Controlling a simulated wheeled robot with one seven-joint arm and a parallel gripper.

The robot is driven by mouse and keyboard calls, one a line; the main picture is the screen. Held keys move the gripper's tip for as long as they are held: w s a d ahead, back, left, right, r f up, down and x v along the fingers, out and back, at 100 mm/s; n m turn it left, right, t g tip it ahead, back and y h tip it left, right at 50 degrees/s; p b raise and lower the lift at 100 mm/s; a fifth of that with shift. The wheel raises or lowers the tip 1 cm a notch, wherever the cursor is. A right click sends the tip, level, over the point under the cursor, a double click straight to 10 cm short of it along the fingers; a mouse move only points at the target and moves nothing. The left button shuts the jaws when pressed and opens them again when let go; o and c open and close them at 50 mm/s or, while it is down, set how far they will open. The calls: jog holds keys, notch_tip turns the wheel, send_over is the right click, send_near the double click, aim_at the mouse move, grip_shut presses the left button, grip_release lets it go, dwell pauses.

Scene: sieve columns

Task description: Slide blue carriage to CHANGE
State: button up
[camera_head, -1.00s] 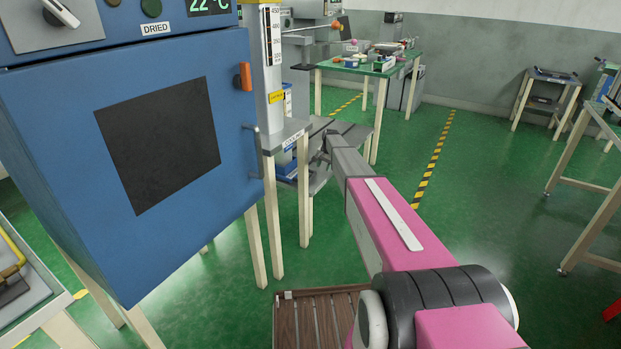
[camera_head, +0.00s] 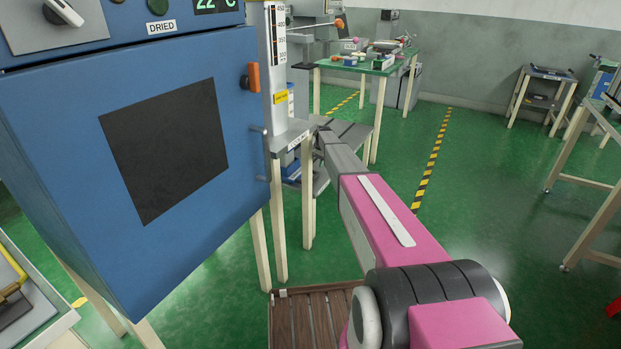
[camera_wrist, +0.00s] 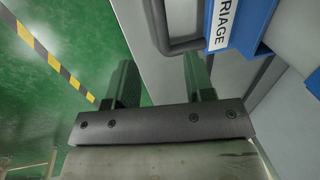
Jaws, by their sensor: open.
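A blue carriage (camera_wrist: 238,22) shows in the wrist view at the top right. It has a white label reading "RIAGE", with the rest cut off. A grey bar handle (camera_wrist: 176,48) bends beside it, just beyond my gripper's fingertips. My gripper (camera_wrist: 159,63) is open, with nothing seen between its two dark green fingers. The right finger is close to the handle, but I cannot tell whether they touch. The word CHANGE is not legible in any view. In the head view my gripper is hidden behind the bench and column.
A blue cabinet (camera_head: 70,180) marked DRIED fills the left of the head view. A scale column (camera_head: 270,60) stands beside it on a grey bench. A green table (camera_head: 345,68) stands behind. Green floor is free to the right, past a yellow-black stripe (camera_head: 433,160).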

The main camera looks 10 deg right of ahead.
jog(key=f, duration=0.3)
jog(key=a+f, duration=0.1)
jog(key=f, duration=0.3)
jog(key=w+f, duration=0.1)
jog(key=f, duration=0.2)
jog(key=shift+w+a+f, duration=0.1)
jog(key=shift+a+f, duration=0.15)
jog(key=shift+a, duration=0.05)
grip_shut()
